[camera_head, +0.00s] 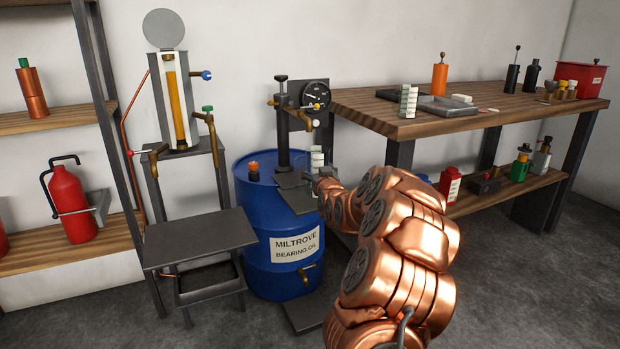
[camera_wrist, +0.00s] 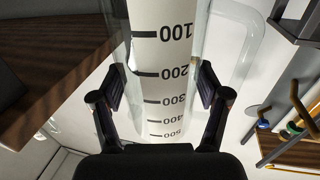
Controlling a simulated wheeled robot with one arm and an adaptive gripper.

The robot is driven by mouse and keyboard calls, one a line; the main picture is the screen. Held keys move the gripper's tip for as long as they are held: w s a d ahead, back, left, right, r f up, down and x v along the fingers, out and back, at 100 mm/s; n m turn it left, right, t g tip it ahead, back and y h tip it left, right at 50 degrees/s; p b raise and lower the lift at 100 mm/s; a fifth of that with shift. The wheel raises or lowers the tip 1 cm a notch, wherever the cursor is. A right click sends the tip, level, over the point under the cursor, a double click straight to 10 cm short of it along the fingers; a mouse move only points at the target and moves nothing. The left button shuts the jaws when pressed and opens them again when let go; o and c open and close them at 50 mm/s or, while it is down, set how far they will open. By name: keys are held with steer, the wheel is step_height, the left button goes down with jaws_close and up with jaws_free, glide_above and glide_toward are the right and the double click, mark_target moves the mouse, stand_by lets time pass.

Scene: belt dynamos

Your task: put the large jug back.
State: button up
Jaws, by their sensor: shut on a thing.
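A clear jug with a white scale strip marked from 100 to 500 fills the middle of the wrist view (camera_wrist: 160,62). Its walls and a clear handle show beside the strip, and I see no liquid in it. My gripper (camera_wrist: 161,90) has one finger on each side of the jug and is shut on it. In the head view the jug's marked strip (camera_head: 317,158) shows upright just above my gripper (camera_head: 325,178), beside a small dark plate (camera_head: 297,195). My arm hides part of this, so I cannot tell whether the jug touches the plate.
A similar striped container (camera_head: 408,101) stands on the wooden workbench (camera_head: 390,124), near a grey tray (camera_head: 446,106). A blue drum (camera_head: 262,225) stands below the plate. A gauge stand (camera_head: 284,125) rises behind it. The low dark table (camera_head: 200,237) is bare.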

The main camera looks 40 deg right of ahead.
steer(key=b+x, duration=0.1)
steer(key=x, duration=0.5)
steer(key=shift+w+a+f, duration=0.25)
steer(key=shift+a+f, duration=0.05)
steer(key=shift+a, duration=0.1)
steer(key=shift+w+f+b, duration=0.15)
steer(key=shift+f+b, duration=0.7)
steer(key=shift+f, duration=0.85)
steer(key=shift+f, duration=0.2)
steer(key=o, duration=1.7)
steer(key=shift+c, duration=0.2)
steer(key=shift+r, duration=0.15)
steer(key=p+v, duration=0.2)
steer(key=v, duration=1)
